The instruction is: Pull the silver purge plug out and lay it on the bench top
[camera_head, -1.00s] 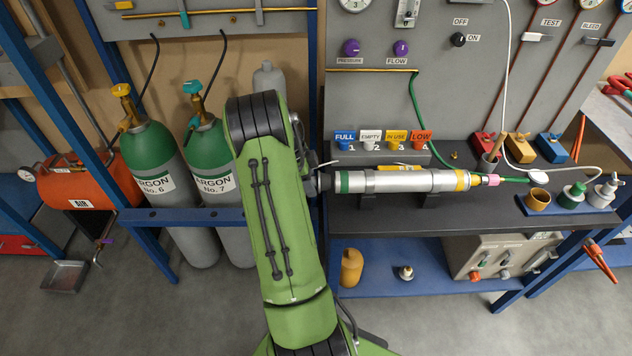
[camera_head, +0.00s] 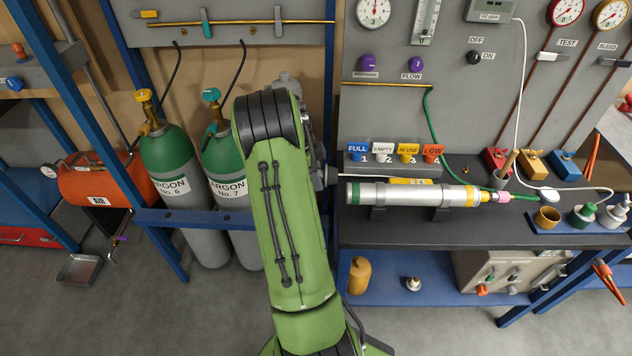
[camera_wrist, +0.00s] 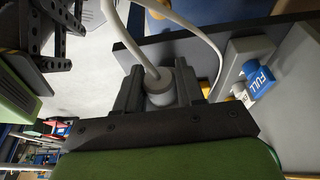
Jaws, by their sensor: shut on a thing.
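The silver metal tube (camera_head: 407,194), with a green band at its left end, lies level on two dark supports on the bench top (camera_head: 455,230). My gripper (camera_head: 332,177) is beside and slightly above the tube's left end in the head view, mostly hidden behind my green arm. In the wrist view my gripper (camera_wrist: 160,88) is shut on a grey round plug (camera_wrist: 159,92) with a white hose (camera_wrist: 145,55) running from it. The plug shows apart from the tube, and the tube does not show in the wrist view.
Coloured tag blocks (camera_head: 383,152) stand behind the tube; the blue FULL tag (camera_wrist: 258,78) is right of my gripper in the wrist view. A blue tray (camera_head: 560,222) with small pots is at the right. The bench top's front strip is clear.

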